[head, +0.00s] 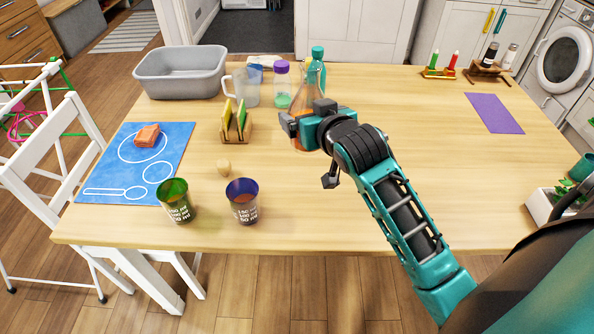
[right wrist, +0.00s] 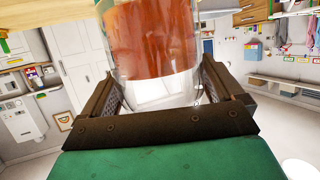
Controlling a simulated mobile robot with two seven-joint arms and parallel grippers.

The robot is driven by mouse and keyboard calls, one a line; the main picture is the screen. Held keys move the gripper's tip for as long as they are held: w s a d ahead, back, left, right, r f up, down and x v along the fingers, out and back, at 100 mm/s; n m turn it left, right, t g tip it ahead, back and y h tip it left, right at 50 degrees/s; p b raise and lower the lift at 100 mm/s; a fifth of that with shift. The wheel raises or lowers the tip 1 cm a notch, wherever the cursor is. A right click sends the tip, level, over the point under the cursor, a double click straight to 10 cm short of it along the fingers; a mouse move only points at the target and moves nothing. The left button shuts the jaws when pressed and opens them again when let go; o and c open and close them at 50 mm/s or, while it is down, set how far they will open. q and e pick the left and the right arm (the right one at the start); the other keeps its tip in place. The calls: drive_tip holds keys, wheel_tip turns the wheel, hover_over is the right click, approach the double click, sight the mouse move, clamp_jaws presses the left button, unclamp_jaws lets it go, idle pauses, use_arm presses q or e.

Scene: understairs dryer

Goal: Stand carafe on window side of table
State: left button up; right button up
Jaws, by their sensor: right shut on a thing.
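The carafe (head: 307,92) is clear glass with amber-brown liquid, and stands about upright over the middle of the wooden table (head: 390,130). My right gripper (head: 303,117) is shut around its body and hides part of it. In the right wrist view the carafe (right wrist: 150,45) fills the space between the two dark fingers (right wrist: 158,95). I cannot tell whether its base touches the table. No window shows clearly in either view. My left gripper is not in view.
Close behind the carafe stand a teal bottle (head: 317,66), a purple-capped jar (head: 281,84) and a clear jug (head: 243,87). A sponge holder (head: 236,133), grey tub (head: 180,75), blue mat (head: 115,175) and two cups (head: 176,200) (head: 243,208) are left. The table's right-middle is clear, near a purple mat (head: 494,113).

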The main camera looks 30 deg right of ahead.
wheel_tip(320, 180, down, 16)
drive_tip(key=b, duration=0.3)
idle(0.3)
drive_tip(key=o, duration=1.4)
drive_tip(key=shift+f, duration=0.2)
drive_tip(key=shift+c, duration=0.2)
drive_tip(key=shift+o, duration=0.3)
drive_tip(key=shift+s+r, duration=0.1)
drive_tip(key=shift+r, duration=0.1)
drive_tip(key=p+v, duration=0.1)
drive_tip(key=v, duration=1)
drive_tip(key=shift+s, duration=0.4)
drive_tip(key=shift+a, duration=0.1)
